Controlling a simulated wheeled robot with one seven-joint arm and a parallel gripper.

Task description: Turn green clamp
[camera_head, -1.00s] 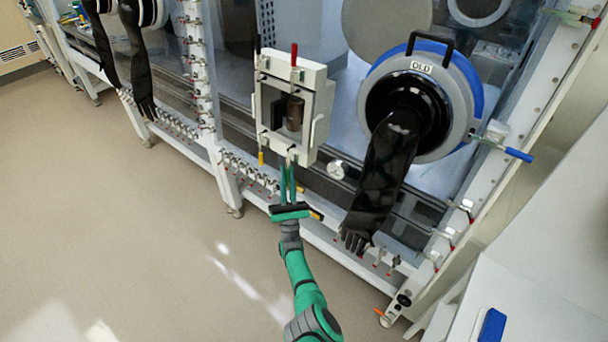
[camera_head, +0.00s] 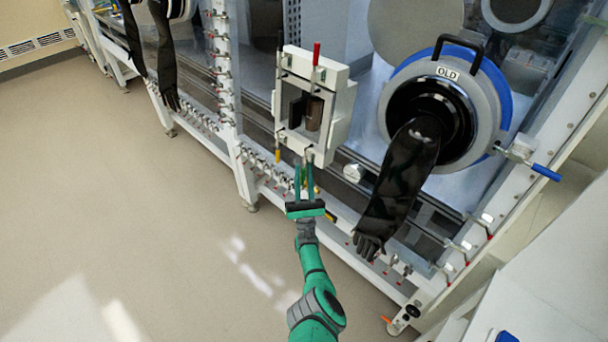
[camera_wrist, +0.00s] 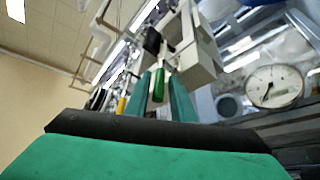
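The green clamp's handle (camera_wrist: 158,85) shows in the wrist view, hanging below the pale hatch frame (camera_wrist: 197,65). My gripper (camera_wrist: 162,88) has one green finger on each side of the handle, with narrow gaps visible, so the fingers look open around it rather than shut on it. In the head view my gripper (camera_head: 304,172) points up at the lower edge of the white hatch frame (camera_head: 343,105). There the green handle is hard to tell from my green fingers.
Beside it on the frame are a red clamp handle (camera_head: 316,54), a black one (camera_head: 280,42) and a yellow one (camera_head: 278,155). A black glove (camera_head: 400,185) hangs from the round port at right. A gauge (camera_wrist: 274,86) is right of my gripper. Open floor (camera_head: 130,200) lies left.

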